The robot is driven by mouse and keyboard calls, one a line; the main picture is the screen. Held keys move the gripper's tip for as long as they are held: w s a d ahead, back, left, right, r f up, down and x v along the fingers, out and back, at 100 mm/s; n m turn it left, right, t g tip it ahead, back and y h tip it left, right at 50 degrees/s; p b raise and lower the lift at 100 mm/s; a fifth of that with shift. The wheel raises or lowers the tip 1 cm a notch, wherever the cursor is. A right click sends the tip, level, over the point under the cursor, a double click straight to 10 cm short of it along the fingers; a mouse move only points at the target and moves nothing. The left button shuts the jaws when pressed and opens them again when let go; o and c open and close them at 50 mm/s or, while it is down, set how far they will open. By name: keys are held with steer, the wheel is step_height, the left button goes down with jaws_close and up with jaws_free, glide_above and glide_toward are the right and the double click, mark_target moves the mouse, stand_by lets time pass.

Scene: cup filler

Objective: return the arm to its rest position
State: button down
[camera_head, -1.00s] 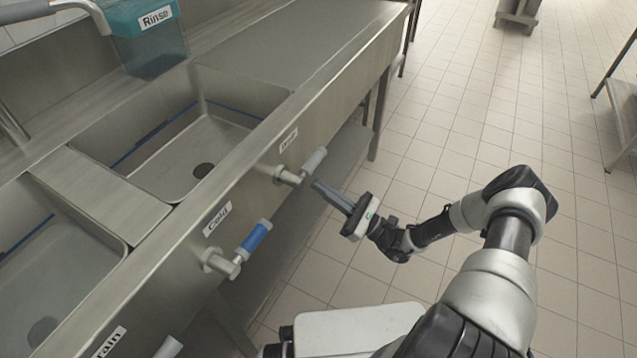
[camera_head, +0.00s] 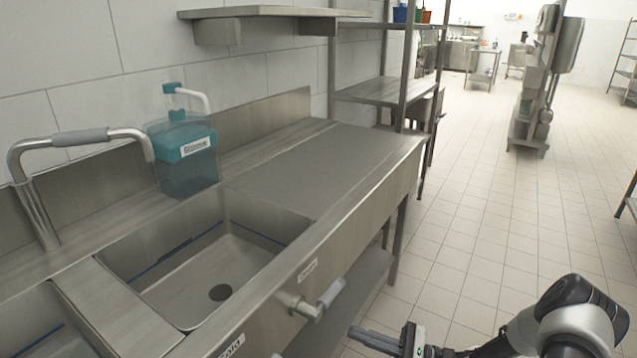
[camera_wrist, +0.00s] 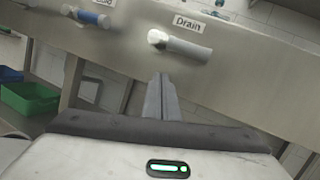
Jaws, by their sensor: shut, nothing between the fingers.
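My gripper (camera_head: 372,340) is at the bottom of the head view, in front of the sink unit and over the floor side. In the wrist view its two fingers (camera_wrist: 162,82) are together with nothing between them. They point toward the sink's front panel and sit below the grey-handled drain lever (camera_wrist: 180,46), apart from it as far as I can tell. That lever also shows in the head view (camera_head: 331,293), to the left of and above the fingers. My arm's elbow shows at the bottom right of the head view.
The steel sink counter (camera_head: 330,165) fills the left, with a basin (camera_head: 205,265), a tap (camera_head: 75,137) and a teal rinse bottle (camera_head: 187,155). A blue-handled lever (camera_wrist: 92,18) and a green bin (camera_wrist: 30,98) show in the wrist view. The tiled floor (camera_head: 480,230) is clear on the right.

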steer(key=s+d+r+n+h, duration=0.1)
steer(key=s+r+n+h, duration=0.55)
steer(key=r, duration=0.35)
steer(key=s+d+r+n+h, duration=0.1)
steer(key=s+r+n+h, duration=0.55)
steer(key=r, duration=0.45)
steer(key=s+d+r+n+h, duration=0.1)
steer(key=s+r+n+h, duration=0.55)
steer(key=r, duration=0.35)
step_height(320, 180, up, 24)
steer(key=w+p, duration=0.1)
steer(key=p, duration=2.3)
steer(key=shift+m, duration=0.45)
